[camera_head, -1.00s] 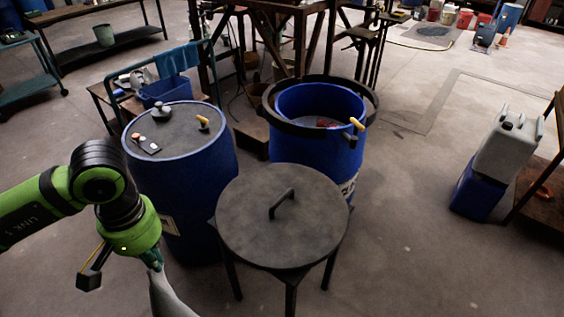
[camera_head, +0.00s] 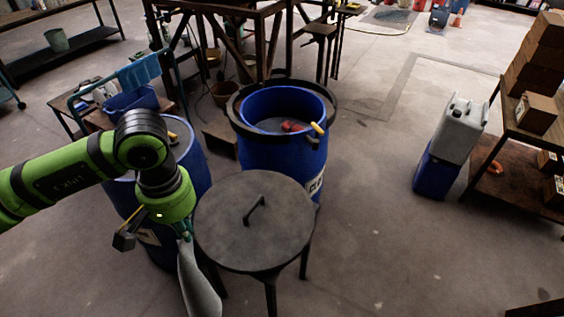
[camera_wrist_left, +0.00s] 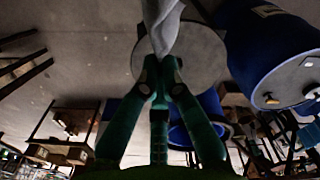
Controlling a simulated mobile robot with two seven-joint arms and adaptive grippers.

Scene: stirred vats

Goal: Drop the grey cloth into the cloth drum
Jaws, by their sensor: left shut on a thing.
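The grey cloth (camera_head: 197,282) hangs down from my left gripper (camera_head: 183,232), left of the round lid in the head view. In the left wrist view, the left gripper (camera_wrist_left: 160,68) has its fingers closed together on the cloth (camera_wrist_left: 162,22). The open blue drum (camera_head: 268,157), with a partly legible label, stands beyond the lid. It has a dark ring around its rim, and something red and a yellow-handled item show at its mouth. The cloth is apart from this drum, on the near left side. My right gripper is not in view.
A round grey lid (camera_head: 256,240) with a handle lies on a stand in front of the drum. Another blue drum (camera_head: 190,155) is partly hidden behind my left arm. A grey canister (camera_head: 461,128) on a blue box and a shelf stand right. Floor between is clear.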

